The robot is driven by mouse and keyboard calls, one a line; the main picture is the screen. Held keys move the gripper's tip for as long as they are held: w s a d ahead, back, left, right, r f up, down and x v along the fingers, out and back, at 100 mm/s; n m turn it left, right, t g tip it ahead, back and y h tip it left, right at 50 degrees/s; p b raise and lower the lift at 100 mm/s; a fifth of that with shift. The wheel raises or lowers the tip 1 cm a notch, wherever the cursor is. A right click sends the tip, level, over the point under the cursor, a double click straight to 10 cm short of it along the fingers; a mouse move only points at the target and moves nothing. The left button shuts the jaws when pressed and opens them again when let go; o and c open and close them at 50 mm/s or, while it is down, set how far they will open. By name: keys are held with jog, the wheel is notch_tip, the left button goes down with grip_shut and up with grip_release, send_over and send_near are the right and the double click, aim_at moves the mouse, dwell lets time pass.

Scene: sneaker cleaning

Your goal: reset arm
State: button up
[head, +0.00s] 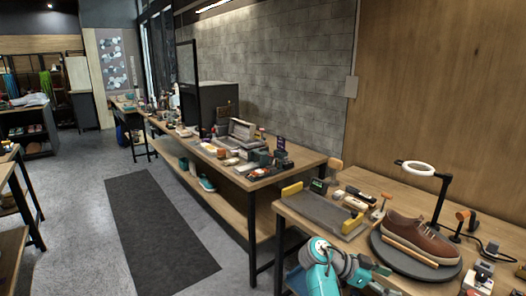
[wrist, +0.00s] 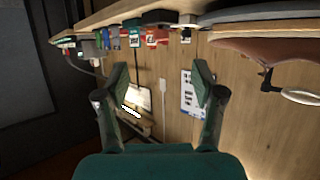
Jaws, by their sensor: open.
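My gripper (wrist: 161,82) is open in the wrist view, with its two dark green fingers apart and nothing between them. In the head view my teal and grey arm is at the bottom, at the front edge of the right workbench (head: 296,214). The gripper is low there and partly cut off by the frame. A brown leather sneaker (head: 408,232) sits on a round dark turntable (head: 388,254), apart from my gripper. The sneaker also shows in part at the upper right of the wrist view (wrist: 262,48), where the picture is turned over.
A ring lamp (head: 418,168) on a black stand rises behind the sneaker. A grey tray with yellow ends (head: 322,212) and small tools lie left of it. A longer bench (head: 300,170) holds many items. The floor around the dark mat (head: 155,235) is clear.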

jog(key=s+f+n+t+y, duration=0.1)
jog(key=s+f+n+t, duration=0.15)
jog(key=f, duration=0.35)
jog(key=s+f+n+t, duration=0.1)
jog(key=f+n, duration=0.2)
jog(key=f, duration=0.4)
jog(key=s+a+f+n+t+y, duration=0.3)
jog(key=s+f+n, duration=0.2)
jog(key=s+f, duration=0.4)
jog(key=s+a+f+n+t+y, duration=0.3)
jog(key=s+f+n, duration=0.2)
jog(key=s+f, duration=0.4)
jog(key=s+a+r+n+t+y, duration=0.2)
jog(key=s+a+r+y, duration=0.15)
jog(key=s, duration=0.55)
jog(key=s+a+r+n+t+y, duration=0.1)
jog(key=s+a+r+t+y, duration=0.2)
jog(key=s, duration=0.6)
jog(key=s+a+r+t, duration=0.1)
jog(key=s+r, duration=0.5)
jog(key=r, duration=0.3)
jog(key=s+a+r+t, duration=0.1)
jog(key=s+a+r, duration=0.1)
jog(key=s+r, duration=0.3)
notch_tip(320, 180, up, 4)
jog(key=shift+s+r+n, duration=0.2)
jog(key=shift+s+n, duration=0.2)
jog(key=shift+n, duration=0.05)
jog(key=shift+a, duration=0.1)
